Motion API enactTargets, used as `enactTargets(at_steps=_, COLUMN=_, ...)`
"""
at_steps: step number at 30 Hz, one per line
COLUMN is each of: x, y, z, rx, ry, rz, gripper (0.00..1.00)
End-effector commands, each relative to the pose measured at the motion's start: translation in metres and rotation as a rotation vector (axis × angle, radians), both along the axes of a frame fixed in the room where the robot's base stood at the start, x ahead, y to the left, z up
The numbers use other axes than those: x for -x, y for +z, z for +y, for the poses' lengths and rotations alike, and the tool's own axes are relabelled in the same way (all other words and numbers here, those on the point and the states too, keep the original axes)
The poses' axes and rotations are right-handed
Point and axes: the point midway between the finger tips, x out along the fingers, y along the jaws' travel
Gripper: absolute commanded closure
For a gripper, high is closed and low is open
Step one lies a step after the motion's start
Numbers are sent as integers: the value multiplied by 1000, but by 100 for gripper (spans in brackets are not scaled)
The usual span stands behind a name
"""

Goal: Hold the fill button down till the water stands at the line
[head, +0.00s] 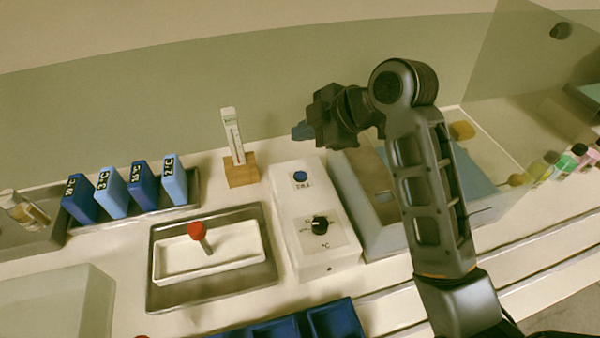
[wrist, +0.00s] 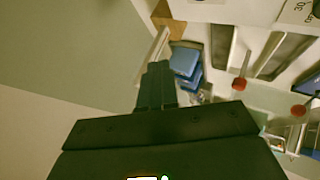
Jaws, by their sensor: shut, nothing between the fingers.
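A white control box (head: 288,216) stands mid-counter, with a round blue button (head: 300,176) near its far end and a black knob (head: 320,225) nearer me. The button's small lettering is hard to read, but it looks like "FILL". My gripper (head: 300,132) is shut and empty, held above and behind the button, apart from it. Its shut fingers also show in the wrist view (wrist: 157,85). A grey basin (head: 362,200) stands right of the box, partly hidden behind my arm. A bluish surface shows inside it. I cannot make out a fill line or the water level.
A thermometer (head: 232,135) stands in a wooden block (head: 242,172) just left of the box. A grey tray (head: 165,297) holds a white dish with a red-knobbed tool (head: 197,231). Several blue blocks (head: 112,190) stand at left. Small bottles (head: 565,168) stand far right.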

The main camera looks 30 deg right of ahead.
Motion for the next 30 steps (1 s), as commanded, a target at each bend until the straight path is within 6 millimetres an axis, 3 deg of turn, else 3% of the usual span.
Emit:
enactTargets(at_steps=21, x=0, y=-81, z=0, rx=-1, ry=0, rz=1, gripper=100)
enactTargets(at_steps=30, x=0, y=-86, z=0, rx=-1, ry=-1, rz=0, gripper=100)
